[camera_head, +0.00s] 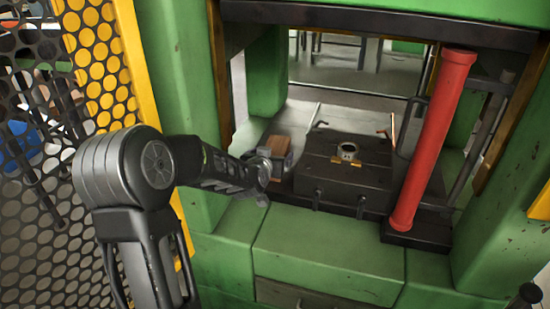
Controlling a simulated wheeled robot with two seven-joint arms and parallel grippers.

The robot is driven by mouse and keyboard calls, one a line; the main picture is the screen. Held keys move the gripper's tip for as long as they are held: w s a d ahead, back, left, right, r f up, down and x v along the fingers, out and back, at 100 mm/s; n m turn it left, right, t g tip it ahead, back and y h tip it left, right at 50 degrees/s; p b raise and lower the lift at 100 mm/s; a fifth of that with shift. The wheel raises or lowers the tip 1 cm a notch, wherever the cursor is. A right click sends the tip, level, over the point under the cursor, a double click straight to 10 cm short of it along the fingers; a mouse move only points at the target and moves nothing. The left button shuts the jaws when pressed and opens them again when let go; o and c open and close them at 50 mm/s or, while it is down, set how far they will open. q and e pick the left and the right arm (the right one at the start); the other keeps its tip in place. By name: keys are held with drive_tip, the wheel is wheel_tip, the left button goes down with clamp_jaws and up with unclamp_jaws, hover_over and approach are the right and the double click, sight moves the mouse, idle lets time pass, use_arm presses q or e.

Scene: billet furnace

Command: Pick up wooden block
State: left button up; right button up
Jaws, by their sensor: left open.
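The wooden block (275,145) is brown and stands just left of the dark square die block, inside the green machine's opening. My left arm comes in from the left, and my left gripper (267,163) is at the block's near side. The gripper is open and covers the block's lower front part. I cannot tell whether the fingers touch the block.
The dark die block (345,168) with a metal ring (347,150) on top is to the right of the block. A red cylinder (432,140) stands tilted at the right. Green machine posts flank the opening. A yellow perforated guard (100,55) is at the left.

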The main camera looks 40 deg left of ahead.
sight(274, 152)
use_arm(q)
drive_tip(key=x, duration=0.5)
drive_tip(key=shift+b, duration=0.4)
drive_tip(key=shift+c, duration=0.4)
drive_tip(key=c, duration=1.8)
